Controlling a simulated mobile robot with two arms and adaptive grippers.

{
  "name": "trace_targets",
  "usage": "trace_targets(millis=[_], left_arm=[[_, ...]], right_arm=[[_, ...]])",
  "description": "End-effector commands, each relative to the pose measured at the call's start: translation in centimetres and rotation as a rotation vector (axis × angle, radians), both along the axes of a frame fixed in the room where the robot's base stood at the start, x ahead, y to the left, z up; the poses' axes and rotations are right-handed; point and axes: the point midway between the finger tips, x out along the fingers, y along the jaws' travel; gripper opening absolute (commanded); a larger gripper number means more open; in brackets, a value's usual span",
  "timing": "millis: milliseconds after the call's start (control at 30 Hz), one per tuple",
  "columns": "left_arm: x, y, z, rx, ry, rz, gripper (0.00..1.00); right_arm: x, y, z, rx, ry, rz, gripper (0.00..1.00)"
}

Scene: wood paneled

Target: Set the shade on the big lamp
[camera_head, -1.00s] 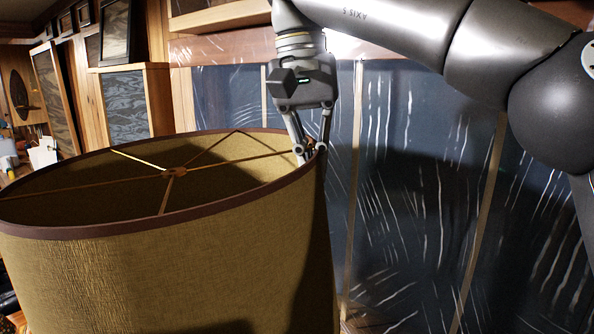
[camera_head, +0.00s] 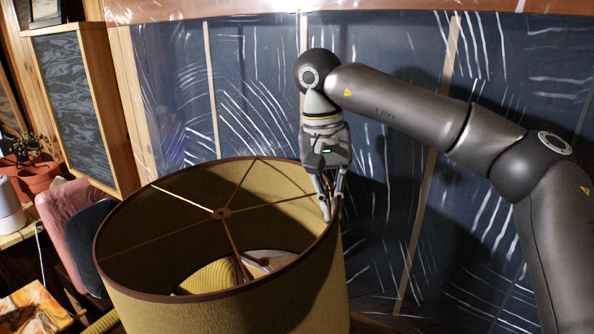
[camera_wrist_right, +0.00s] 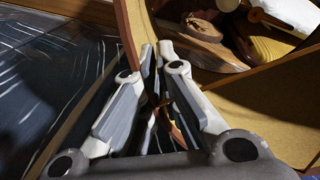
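The lampshade (camera_head: 225,310) is a large mustard-yellow drum with a brown rim and thin brass spokes meeting at a centre ring. It fills the lower middle of the head view, seen from above, with its opening slightly tilted. My right gripper (camera_head: 331,212) is closed on its right rim, one finger inside and one outside. In the right wrist view the gripper (camera_wrist_right: 157,62) pinches the wall of the shade (camera_wrist_right: 262,103). The big lamp's stand cannot be clearly made out; the shade hides most of what is below. My left gripper is out of view.
Through the shade a ribbed yellow thing (camera_head: 208,277) and a pale thing (camera_head: 268,260) show. A pink seat (camera_head: 68,212), red-brown pots (camera_head: 37,176) and a white rounded object (camera_head: 8,208) stand at left. A dark, plastic-covered wall (camera_head: 400,80) is close behind.

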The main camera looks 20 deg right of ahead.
Motion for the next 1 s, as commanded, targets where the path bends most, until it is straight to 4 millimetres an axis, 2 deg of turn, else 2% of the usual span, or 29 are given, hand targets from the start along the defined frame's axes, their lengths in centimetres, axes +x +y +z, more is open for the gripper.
trace_targets(millis=[100,300,767,1000], left_arm=[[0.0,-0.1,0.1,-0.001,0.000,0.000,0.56],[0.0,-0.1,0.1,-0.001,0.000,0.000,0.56],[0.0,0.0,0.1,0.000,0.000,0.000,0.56],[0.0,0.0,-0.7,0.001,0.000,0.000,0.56]], right_arm=[[-0.3,-2.2,-1.7,0.002,0.003,-0.037,0.00],[-0.6,-4.0,-3.0,-0.001,0.000,-0.074,0.00],[-0.7,-4.2,-3.0,-0.004,-0.002,-0.077,0.00],[-0.7,-4.2,-4.2,-0.003,-0.001,-0.077,0.00]])
